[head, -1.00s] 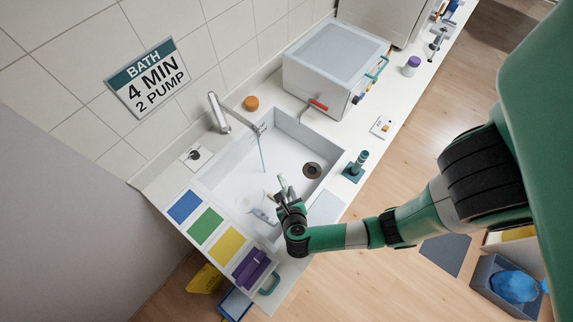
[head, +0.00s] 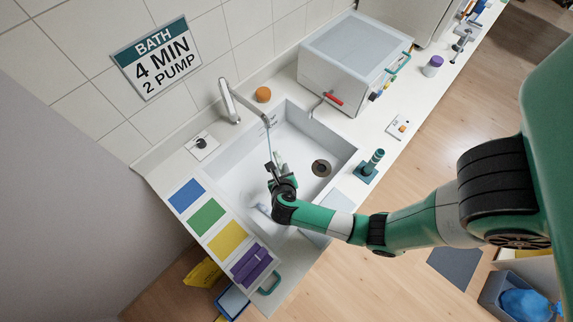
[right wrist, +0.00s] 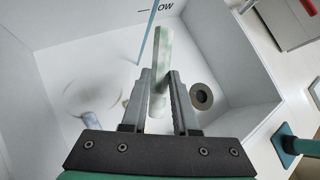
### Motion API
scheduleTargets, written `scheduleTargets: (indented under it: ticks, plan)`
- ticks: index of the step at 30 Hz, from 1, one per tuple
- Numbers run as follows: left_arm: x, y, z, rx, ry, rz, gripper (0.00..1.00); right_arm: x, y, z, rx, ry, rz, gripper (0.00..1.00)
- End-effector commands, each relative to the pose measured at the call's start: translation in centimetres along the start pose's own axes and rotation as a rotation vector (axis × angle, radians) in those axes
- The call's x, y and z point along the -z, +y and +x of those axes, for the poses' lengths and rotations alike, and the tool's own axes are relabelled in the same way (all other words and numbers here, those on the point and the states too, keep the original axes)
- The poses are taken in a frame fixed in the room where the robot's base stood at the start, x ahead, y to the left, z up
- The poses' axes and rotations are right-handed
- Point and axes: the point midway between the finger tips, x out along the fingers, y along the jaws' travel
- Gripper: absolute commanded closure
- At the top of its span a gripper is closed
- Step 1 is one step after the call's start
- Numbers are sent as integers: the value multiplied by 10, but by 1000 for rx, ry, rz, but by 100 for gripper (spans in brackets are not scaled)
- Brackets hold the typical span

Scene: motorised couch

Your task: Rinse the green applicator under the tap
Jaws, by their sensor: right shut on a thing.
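My right gripper (head: 277,174) is inside the white sink (head: 235,165), shut on the applicator. The applicator is a narrow, pale green and whitish bar; it stands up between the fingers in the right wrist view (right wrist: 162,62). In the head view it is small and mostly hidden by the gripper. The tap (head: 229,100) runs a thin blue stream (head: 269,145). In the right wrist view the stream (right wrist: 147,42) falls just left of the applicator; I cannot tell whether they touch. My left gripper is not in view.
A blurred, pale rounded object (right wrist: 90,97) lies in the sink. The drain (head: 321,168) is right of the gripper. Coloured pads (head: 207,217) line the left counter.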

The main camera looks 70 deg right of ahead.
Motion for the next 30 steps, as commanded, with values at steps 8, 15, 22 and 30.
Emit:
scheduleTargets:
  ticks: [8,15,22,30]
  plan:
    - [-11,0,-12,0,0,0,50,-17,9,27,1,0,2,100]
    - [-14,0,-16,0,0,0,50,-28,14,42,0,-1,0,100]
    - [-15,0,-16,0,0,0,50,-30,15,46,0,0,0,100]
    - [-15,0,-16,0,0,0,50,-29,14,45,-9,-3,-8,100]
